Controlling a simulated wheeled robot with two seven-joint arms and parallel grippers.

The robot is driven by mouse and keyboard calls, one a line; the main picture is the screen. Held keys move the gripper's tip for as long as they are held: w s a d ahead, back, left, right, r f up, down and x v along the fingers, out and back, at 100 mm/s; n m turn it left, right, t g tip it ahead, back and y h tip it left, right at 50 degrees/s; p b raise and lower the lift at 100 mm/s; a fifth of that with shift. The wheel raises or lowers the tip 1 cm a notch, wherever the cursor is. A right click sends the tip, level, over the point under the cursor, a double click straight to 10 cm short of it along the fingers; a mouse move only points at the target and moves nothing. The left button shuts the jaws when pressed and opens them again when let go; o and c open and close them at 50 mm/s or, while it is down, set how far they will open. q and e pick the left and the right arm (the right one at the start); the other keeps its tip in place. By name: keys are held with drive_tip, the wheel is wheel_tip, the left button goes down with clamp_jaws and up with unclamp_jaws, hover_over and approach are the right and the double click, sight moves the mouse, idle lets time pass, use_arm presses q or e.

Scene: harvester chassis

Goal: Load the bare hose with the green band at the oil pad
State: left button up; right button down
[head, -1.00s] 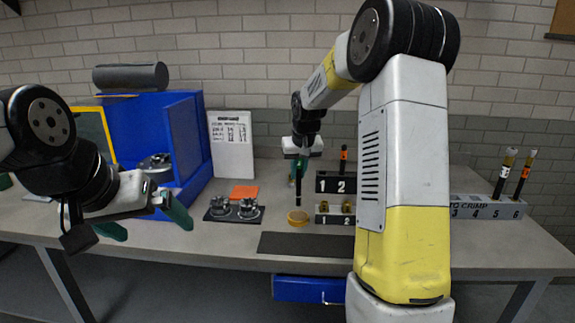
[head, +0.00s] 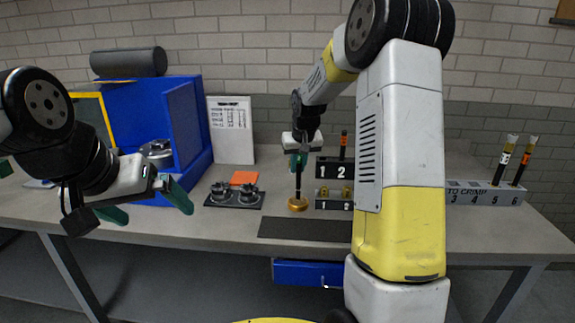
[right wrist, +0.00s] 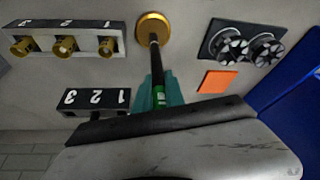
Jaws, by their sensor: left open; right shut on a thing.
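My right gripper (head: 299,160) is shut on a black hose (head: 298,183) and holds it upright over the round golden oil pad (head: 298,205). In the right wrist view the hose (right wrist: 156,66) shows a green band (right wrist: 159,96) between the teal fingertips (right wrist: 158,92). Its free end meets the outline of the oil pad (right wrist: 153,27); I cannot tell whether it touches or sits just above. My left gripper (head: 146,204) is open and empty, at the left over the table's front part.
Numbered black and grey blocks (head: 334,168) stand just right of the pad. A dark tray with two metal dies (head: 235,194) and an orange card (head: 244,178) lie left. A blue machine (head: 178,120) stands back left. A grey crimp rack (head: 480,193) holds two hoses at right. A dark mat (head: 312,229) lies in front.

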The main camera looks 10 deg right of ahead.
drive_tip(key=shift+f, duration=0.55)
idle(1.4)
wheel_tip(320, 180, up, 7)
idle(0.8)
drive_tip(key=shift+s, duration=0.1)
idle(0.4)
